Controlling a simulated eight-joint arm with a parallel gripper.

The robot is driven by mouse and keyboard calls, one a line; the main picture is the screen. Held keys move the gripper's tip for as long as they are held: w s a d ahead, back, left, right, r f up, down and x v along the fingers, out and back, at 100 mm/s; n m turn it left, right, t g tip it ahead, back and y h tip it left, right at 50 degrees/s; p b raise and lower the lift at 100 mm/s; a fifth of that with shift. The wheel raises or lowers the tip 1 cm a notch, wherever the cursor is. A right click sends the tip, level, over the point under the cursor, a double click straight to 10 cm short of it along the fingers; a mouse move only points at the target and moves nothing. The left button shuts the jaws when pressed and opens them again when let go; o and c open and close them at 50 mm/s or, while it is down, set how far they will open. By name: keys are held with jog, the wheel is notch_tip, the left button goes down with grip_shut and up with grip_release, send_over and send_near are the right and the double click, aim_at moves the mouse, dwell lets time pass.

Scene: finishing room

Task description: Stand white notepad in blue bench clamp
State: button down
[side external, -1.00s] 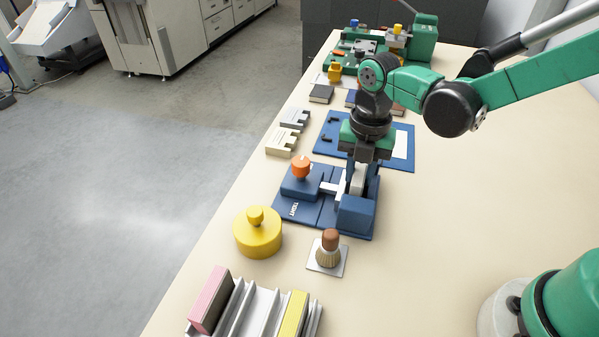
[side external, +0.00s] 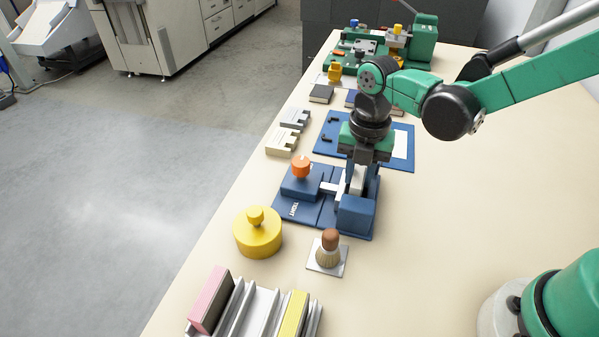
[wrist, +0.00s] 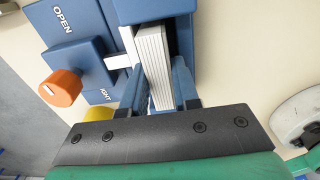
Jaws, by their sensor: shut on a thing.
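The blue bench clamp (side external: 357,216) lies on the bench with an orange knob (side external: 301,166) on its left block and a white pusher bar; it also shows in the wrist view (wrist: 155,8). The white notepad (wrist: 154,62) stands on edge in the clamp's gap, beside the pusher bar's end. In the side view the notepad (side external: 358,183) is partly hidden by my fingers. My gripper (wrist: 160,92) is shut on the notepad, pointing down over the clamp. Whether the notepad touches the clamp floor or the far jaw I cannot tell.
A rack with pink and yellow pads (side external: 262,308) is in front. A blue mat (side external: 330,150) lies behind. The bench's right side is largely clear.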

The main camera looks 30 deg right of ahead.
aim_at(360, 173)
jog(key=shift+f, duration=0.45)
jog(key=c, duration=0.9)
grip_release()
jog(key=shift+r, duration=5.55)
jog(key=s+d+m+t, duration=0.1)
jog(key=d+m+t, duration=0.1)
jog(key=m, duration=0.7)
jog(key=s+d+m+t, duration=0.2)
jog(key=m, duration=0.7)
jog(key=s+d+f+m+t, duration=0.1)
jog(key=s+d+m+t, duration=0.1)
jog(key=m, duration=0.7)
jog(key=shift+s+d+t, duration=0.2)
jog(key=shift+t, duration=0.4)
